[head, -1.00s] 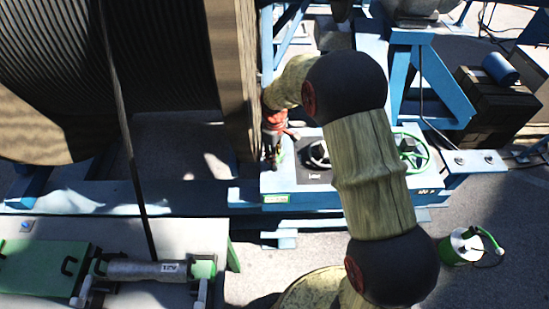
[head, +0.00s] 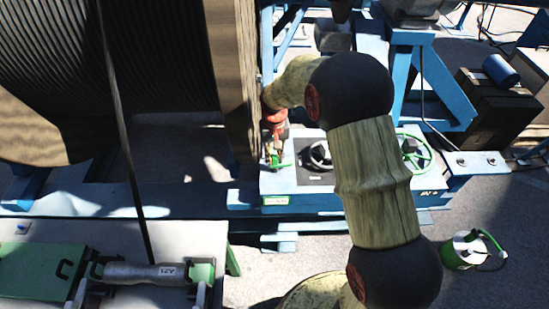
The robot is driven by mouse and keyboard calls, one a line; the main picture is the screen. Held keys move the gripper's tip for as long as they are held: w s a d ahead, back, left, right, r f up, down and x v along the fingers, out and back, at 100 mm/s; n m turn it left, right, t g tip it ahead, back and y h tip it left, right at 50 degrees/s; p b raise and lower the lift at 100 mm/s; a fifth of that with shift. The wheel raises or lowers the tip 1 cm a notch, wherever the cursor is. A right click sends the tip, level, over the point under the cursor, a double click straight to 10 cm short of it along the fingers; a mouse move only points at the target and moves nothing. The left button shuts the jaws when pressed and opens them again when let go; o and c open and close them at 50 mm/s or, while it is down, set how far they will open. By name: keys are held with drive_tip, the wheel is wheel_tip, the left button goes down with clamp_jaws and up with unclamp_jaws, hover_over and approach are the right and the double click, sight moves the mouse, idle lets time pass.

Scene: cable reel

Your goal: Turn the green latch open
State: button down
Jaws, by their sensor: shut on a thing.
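The green latch (head: 287,164) is a small bright green piece on the left part of the blue-framed control panel, partly hidden by my gripper. My gripper (head: 274,157), below a red wrist part, points down at the panel's left side and is shut on the green latch. The fingertips are small and partly in shadow, so the exact grip is hard to see. The latch's visible part lies roughly sideways, pointing right from the fingers.
A black dial (head: 320,155) sits just right of the latch, and a green handwheel (head: 414,153) farther right. The large cable reel (head: 237,80) stands close on the left. A green-and-white canister (head: 462,250) stands on the floor at right.

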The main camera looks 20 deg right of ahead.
sight(274, 156)
drive_tip(key=shift+m, duration=0.6)
drive_tip(key=c, duration=1.6)
unclamp_jaws()
drive_tip(key=shift+r, duration=0.1)
wheel_tip(274, 156, up, 12)
drive_tip(key=shift+f, duration=0.1)
drive_tip(key=shift+w, duration=0.1)
